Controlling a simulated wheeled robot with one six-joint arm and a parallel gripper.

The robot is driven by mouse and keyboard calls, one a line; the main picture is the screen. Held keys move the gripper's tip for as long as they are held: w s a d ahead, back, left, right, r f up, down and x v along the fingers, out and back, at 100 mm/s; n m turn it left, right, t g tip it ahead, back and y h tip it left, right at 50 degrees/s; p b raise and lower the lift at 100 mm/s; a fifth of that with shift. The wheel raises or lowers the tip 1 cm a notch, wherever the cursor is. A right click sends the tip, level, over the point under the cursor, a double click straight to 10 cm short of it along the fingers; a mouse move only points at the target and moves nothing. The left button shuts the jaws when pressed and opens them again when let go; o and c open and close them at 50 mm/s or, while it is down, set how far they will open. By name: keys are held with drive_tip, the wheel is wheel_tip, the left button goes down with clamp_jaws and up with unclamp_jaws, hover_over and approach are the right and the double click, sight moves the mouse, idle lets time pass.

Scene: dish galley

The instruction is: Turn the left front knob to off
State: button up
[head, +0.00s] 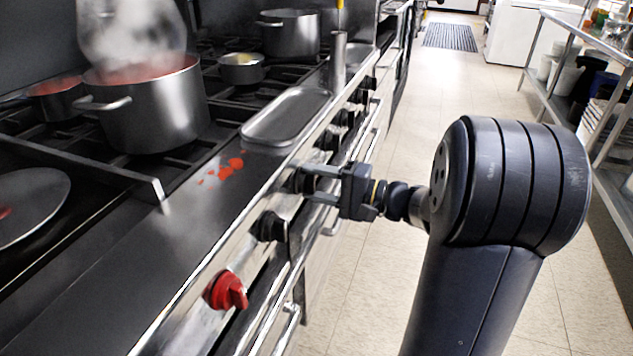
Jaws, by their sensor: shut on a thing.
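A row of knobs runs along the stove's steel front panel (190,330). My gripper (310,184) reaches the panel from the right, with its two fingers around a black knob (299,182), shut on it. The fingers partly hide this knob, and I cannot read its setting. Another black knob (269,227) sits nearer, and a red knob (226,291) nearer still; both are untouched. More black knobs (329,139) continue beyond my gripper.
A steaming large pot (155,110) with red contents stands on the stovetop, with red splashes (222,170) on the steel ledge. A tray (287,117) lies behind the knobs. An oven handle (290,322) runs below them. The tiled aisle (370,275) is clear.

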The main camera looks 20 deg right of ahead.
drive_tip(key=o, duration=1)
drive_tip(key=shift+d, duration=0.1)
drive_tip(key=p+v, duration=0.1)
drive_tip(key=v, duration=0.9)
drive_tip(key=shift+s+d, duration=0.25)
drive_tip(key=shift+w+a, duration=0.1)
drive_tip(key=b+x, duration=0.1)
drive_tip(key=x, duration=0.9)
drive_tip(key=shift+w+a, duration=0.15)
drive_tip(key=shift+a, duration=0.1)
